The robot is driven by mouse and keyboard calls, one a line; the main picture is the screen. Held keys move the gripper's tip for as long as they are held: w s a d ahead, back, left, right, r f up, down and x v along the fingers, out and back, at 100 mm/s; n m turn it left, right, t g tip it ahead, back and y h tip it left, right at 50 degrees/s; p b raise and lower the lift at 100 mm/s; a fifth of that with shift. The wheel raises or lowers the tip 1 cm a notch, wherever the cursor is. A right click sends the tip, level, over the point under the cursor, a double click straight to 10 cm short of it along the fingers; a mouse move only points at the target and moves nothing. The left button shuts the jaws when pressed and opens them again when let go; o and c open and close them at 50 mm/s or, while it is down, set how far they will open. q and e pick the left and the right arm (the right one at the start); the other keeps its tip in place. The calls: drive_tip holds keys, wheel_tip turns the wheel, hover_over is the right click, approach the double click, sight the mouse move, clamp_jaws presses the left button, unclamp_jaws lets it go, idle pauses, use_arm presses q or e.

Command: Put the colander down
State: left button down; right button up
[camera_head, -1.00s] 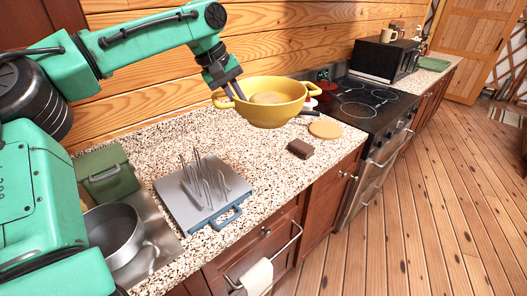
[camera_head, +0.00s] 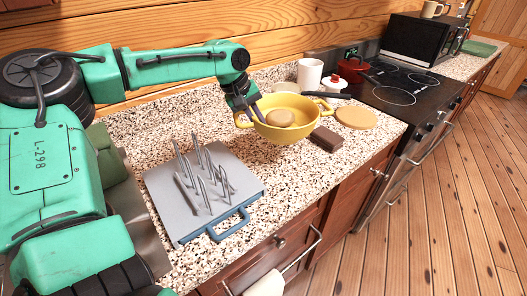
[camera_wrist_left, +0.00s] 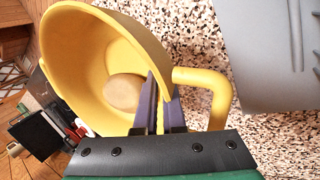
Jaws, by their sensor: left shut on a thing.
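The yellow colander (camera_head: 290,134) is in the head view, over the speckled counter, with a round tan item (camera_head: 279,117) inside it. My left gripper (camera_head: 247,112) is shut on the colander at its left handle side. In the left wrist view the colander (camera_wrist_left: 105,40) appears tilted, with one finger inside the bowl and its loop handle (camera_wrist_left: 222,95) beside the fingers. The colander appears held above the counter; the gap under it is hard to judge. My right gripper is not in view.
A grey rack with upright prongs (camera_head: 232,176) lies left of the colander. A brown block (camera_head: 327,139) and a round wooden board (camera_head: 355,117) are close on the right. A white canister (camera_head: 310,75) and red pot (camera_head: 352,70) stand behind. Speckled counter (camera_head: 285,180) is bare in front.

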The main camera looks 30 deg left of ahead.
use_arm(q)
wheel_tip(320, 180, down, 9)
drive_tip(key=shift+r+p, duration=0.15)
drive_tip(key=shift+p, duration=0.35)
drive_tip(key=shift+w+f, duration=0.15)
drive_tip(key=shift+f, duration=0.4)
drive_tip(key=c, duration=1)
unclamp_jaws()
drive_tip(key=shift+r, duration=0.1)
drive_tip(key=shift+r, duration=0.2)
drive_tip(key=v, duration=1.1)
drive_tip(key=shift+s+r+b, duration=0.25)
drive_tip(key=shift+r+b, duration=0.1)
drive_tip(key=shift+a, duration=0.1)
